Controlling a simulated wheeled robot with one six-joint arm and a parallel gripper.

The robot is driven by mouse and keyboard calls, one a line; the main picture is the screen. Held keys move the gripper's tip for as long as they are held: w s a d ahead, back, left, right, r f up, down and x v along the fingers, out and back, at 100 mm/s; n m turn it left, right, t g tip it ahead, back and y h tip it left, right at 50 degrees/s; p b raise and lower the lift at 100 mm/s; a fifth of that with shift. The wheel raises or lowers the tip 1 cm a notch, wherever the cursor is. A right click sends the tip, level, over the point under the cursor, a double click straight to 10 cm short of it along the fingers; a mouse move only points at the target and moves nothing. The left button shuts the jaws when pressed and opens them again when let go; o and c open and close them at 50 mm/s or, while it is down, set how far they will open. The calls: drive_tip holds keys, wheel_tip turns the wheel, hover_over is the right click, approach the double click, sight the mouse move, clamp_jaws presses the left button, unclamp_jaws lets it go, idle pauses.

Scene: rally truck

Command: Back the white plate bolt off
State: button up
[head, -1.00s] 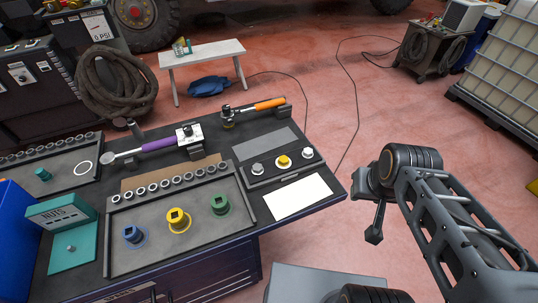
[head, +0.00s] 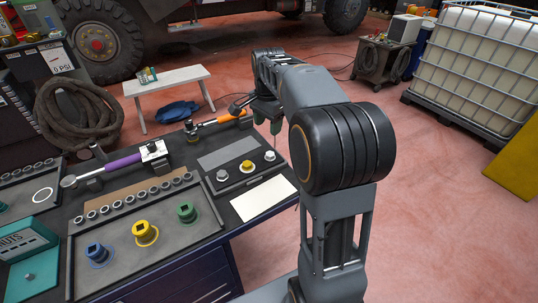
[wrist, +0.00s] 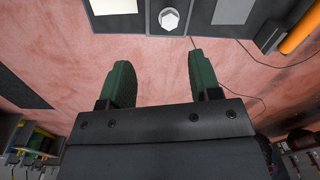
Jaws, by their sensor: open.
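The white plate bolt (head: 269,156) stands at the right end of a row of three bolts on a dark plate (head: 232,182). Its hex head shows at the top of the wrist view (wrist: 169,18), above the gap between my fingers. My gripper (head: 268,115) is at the right edge of the bench, behind the white bolt in the head view and partly hidden by my arm. In the wrist view my gripper (wrist: 158,62) has its two green fingers wide apart, with only red floor between them. It is empty and apart from the bolt.
A yellow bolt (head: 247,167) and a grey bolt (head: 222,175) share the plate. A white sheet (head: 262,199) lies in front of it and a grey pad (head: 227,151) behind. An orange-handled wrench (head: 222,118) lies near my gripper. Colored sockets stand on the tray to the left.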

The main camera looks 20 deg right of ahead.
sight(270, 153)
drive_tip(key=w+f+m, duration=0.1)
drive_tip(key=f, duration=0.4)
drive_tip(key=w+d+f, duration=0.1)
drive_tip(key=f, duration=0.4)
drive_tip(key=d+f+m+b, duration=0.1)
drive_tip(key=f, duration=0.3)
drive_tip(key=shift+w+f+m+g, duration=0.3)
drive_tip(key=shift+w+f, duration=0.1)
drive_tip(key=c, duration=0.9)
